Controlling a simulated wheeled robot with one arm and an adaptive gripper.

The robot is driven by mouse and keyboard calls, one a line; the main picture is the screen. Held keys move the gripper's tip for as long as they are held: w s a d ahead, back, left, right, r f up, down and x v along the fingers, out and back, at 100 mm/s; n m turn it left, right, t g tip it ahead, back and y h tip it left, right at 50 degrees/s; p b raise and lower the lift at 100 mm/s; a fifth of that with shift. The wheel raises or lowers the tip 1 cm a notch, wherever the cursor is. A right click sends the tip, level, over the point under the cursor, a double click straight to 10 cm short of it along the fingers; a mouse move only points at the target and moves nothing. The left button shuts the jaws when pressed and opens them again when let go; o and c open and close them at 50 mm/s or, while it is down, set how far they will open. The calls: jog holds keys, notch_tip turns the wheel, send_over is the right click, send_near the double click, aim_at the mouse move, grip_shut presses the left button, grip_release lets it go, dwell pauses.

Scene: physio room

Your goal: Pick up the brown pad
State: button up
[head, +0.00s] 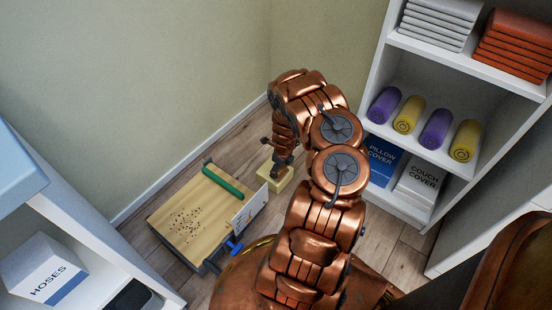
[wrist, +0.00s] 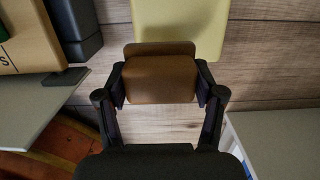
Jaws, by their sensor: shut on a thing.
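The brown pad (wrist: 160,80) is a small rounded block, seen in the wrist view between the two dark fingers. My gripper (wrist: 162,88) is shut on it, one finger at each side. In the head view my gripper (head: 282,168) points down over a pale yellow block (head: 270,184) on the floor. The pad cannot be made out there. The yellow block (wrist: 180,22) also shows at the top of the wrist view, just beyond the pad. I cannot tell whether the pad touches it.
A wooden board (head: 188,225) with a green bar (head: 222,183) and a white card (head: 250,208) lies left of my gripper. A shelf unit (head: 440,60) with rolls and folded covers stands right. A white shelf with a hoses box (head: 45,268) stands at front left.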

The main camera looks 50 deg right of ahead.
jog(key=s+a+r+p, duration=0.1)
jog(key=s+a+p, duration=0.3)
jog(key=s+p, duration=0.5)
jog(key=shift+s+a+p, duration=0.35)
jog(key=shift+s+p, duration=0.05)
jog(key=shift+p, duration=0.05)
